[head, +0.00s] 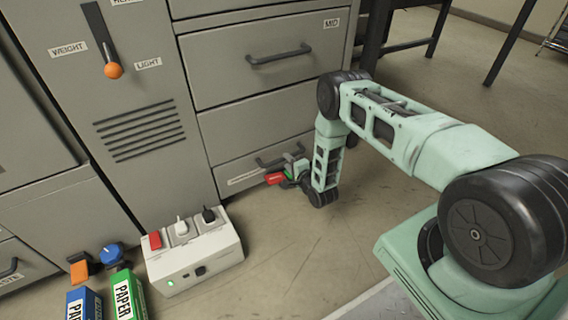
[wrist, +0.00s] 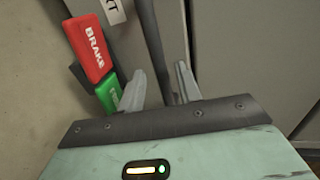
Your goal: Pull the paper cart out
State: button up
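The low grey front at the machine's foot (head: 232,170), which seems to be the paper cart, sits flush under the drawers. It has a dark bar handle (head: 268,161) and a small label too small to read here. In the wrist view the handle (wrist: 151,40) runs down between the two fingers of my gripper (wrist: 160,85). The fingers stand apart, with gaps showing beside the bar. A red pedal marked BRAKE (wrist: 90,48) and a green pedal (wrist: 107,93) lie left of the fingers. In the head view my gripper (head: 297,163) is low at the handle, partly hidden by my wrist.
A white box with switches (head: 195,258) stands on the floor left of the cart front. Blue (head: 84,303) and green PAPER boxes (head: 124,296) lie at the lower left. The MID drawer (head: 270,62) above is shut. Dark table legs (head: 510,45) stand at the back right.

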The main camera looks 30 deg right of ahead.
aim_at(284, 159)
jog(key=shift+b+x, duration=0.5)
jog(key=shift+x, duration=1.4)
grip_shut()
jog(key=shift+s, duration=0.1)
